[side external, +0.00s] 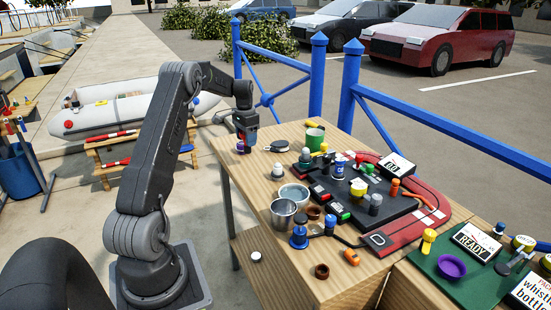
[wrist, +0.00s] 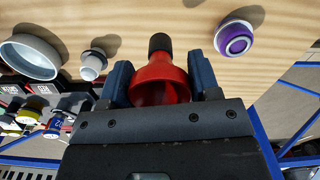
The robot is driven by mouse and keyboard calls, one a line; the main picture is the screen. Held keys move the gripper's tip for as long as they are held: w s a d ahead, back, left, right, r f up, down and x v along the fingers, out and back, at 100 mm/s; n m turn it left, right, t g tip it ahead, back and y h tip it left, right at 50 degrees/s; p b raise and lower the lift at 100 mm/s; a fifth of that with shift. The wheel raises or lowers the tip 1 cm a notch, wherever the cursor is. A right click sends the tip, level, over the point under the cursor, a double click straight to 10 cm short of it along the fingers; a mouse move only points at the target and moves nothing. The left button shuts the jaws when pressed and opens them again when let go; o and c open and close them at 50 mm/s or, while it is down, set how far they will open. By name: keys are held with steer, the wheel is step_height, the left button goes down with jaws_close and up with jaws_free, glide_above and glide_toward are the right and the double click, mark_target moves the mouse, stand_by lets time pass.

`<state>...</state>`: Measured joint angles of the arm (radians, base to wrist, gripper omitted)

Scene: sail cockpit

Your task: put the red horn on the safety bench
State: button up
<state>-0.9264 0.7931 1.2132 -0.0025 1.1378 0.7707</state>
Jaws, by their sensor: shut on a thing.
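The red horn (wrist: 160,75) is between the two fingers of my gripper (wrist: 161,83), with its flared bell toward the wrist camera and its black bulb pointing away. My gripper (side external: 246,134) is shut on it over the far left corner of the wooden table (side external: 258,180). In the side view the horn is mostly hidden by the fingers. Whether it touches the tabletop I cannot tell. A low slatted wooden bench (side external: 119,140) with red-and-white sticks stands on the ground left of the table; I take it as the safety bench.
A purple-and-white round piece (wrist: 234,39) sits by the table edge near my gripper. A white-topped piece (wrist: 93,65) and a grey bowl (wrist: 30,57) are on the other side. The crowded dark board (side external: 375,210) lies right; a blue railing (side external: 349,85) runs behind.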

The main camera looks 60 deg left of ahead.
mark_target(247, 152)
steer(key=shift+f, duration=2.85)
steer(key=o, duration=1)
steer(key=shift+f, duration=0.15)
